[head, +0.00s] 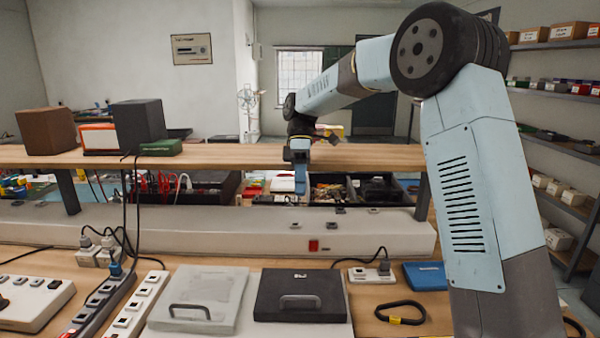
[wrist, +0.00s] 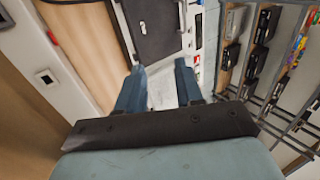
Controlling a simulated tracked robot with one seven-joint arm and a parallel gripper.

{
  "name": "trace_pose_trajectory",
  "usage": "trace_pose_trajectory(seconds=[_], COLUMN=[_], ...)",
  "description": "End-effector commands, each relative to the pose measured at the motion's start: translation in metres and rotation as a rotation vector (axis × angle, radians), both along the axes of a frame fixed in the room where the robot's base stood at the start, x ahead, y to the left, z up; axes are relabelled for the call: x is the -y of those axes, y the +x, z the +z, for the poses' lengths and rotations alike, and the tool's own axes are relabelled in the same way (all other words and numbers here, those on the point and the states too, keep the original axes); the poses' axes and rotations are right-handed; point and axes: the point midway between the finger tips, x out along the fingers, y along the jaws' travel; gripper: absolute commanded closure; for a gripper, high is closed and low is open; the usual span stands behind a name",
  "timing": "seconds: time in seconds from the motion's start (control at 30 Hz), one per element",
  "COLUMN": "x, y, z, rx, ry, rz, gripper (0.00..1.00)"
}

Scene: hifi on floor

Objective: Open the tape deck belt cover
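A dark panel (wrist: 155,25), probably the black cover, shows past the fingertips.
A long pale power rail (head: 200,231) and a raised wooden shelf (head: 230,155) cross behind the covers. Power strips (head: 105,300) with cords stand at left. A black belt loop (head: 401,312) and blue box (head: 426,276) lie at right, with some bare bench between.

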Motion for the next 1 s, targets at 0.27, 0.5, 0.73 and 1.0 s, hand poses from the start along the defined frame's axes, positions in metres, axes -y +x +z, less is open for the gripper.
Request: trace_pose_trajectory(seconds=[0.27,0.5,0.73,1.0], x=[0.0,0.0,0.001,0.025], y=[0.018,0.02,0.019,-0.004], z=[0.026,0.03,0.031,0.05], rx=[0.0,-0.001,0.003,0.102], ry=[0.0,-0.001,-0.003,-0.065], rz=[-0.001,-0.001,-0.005,-0.128], gripper=[0.64,0.64,0.64,0.64])
